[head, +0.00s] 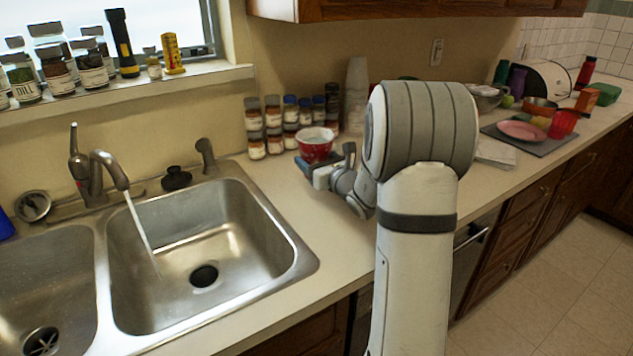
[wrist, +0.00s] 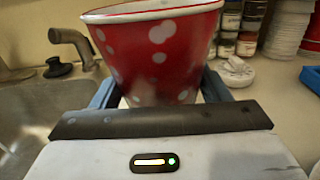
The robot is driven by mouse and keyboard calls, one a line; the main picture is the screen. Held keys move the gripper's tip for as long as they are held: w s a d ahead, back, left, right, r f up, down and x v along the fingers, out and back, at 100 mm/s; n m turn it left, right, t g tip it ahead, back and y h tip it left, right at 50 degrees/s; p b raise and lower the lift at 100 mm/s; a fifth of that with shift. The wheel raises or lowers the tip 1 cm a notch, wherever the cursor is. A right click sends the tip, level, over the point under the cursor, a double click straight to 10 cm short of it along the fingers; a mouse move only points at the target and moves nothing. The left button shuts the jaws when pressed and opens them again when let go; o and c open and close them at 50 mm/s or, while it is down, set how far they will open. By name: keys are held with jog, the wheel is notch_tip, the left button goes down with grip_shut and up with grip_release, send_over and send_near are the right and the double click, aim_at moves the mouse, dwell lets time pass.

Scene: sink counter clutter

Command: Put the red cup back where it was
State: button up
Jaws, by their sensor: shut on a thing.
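The red cup (head: 315,144) with white spots and a white inside is by the spice jars, right of the sink, in the head view. It fills the upper middle of the wrist view (wrist: 158,55), upright or nearly so. My gripper (head: 318,168) is shut on the cup, with a blue finger on each side of it in the wrist view. Whether the cup's base touches the counter cannot be told. A second red cup (head: 563,123) stands far right on the counter, near a pink plate.
The double sink (head: 205,250) with running water lies to the left. Stacked spice jars (head: 274,125) and a stack of pale cups (head: 356,90) stand behind the cup. The counter (head: 335,220) between sink and arm is clear. A pink plate (head: 521,131) lies at right.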

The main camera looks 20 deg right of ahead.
jog(key=shift+s+f, duration=0.1)
jog(key=shift+f, duration=2.5)
jog(key=shift+f, duration=0.1)
jog(key=shift+f+b, duration=0.15)
jog(key=shift+b, duration=0.2)
jog(key=o, duration=0.9)
jog(key=shift+r, duration=0.2)
jog(key=shift+s+r+p, duration=0.1)
jog(key=shift+s+p, duration=0.05)
jog(key=shift+p, duration=0.15)
jog(key=s, duration=0.3)
jog(key=s+d, duration=0.1)
jog(key=s, duration=0.3)
jog(key=s+d+b, duration=0.1)
jog(key=s, duration=0.3)
jog(key=shift+s+d, duration=0.15)
jog(key=shift+s, duration=0.1)
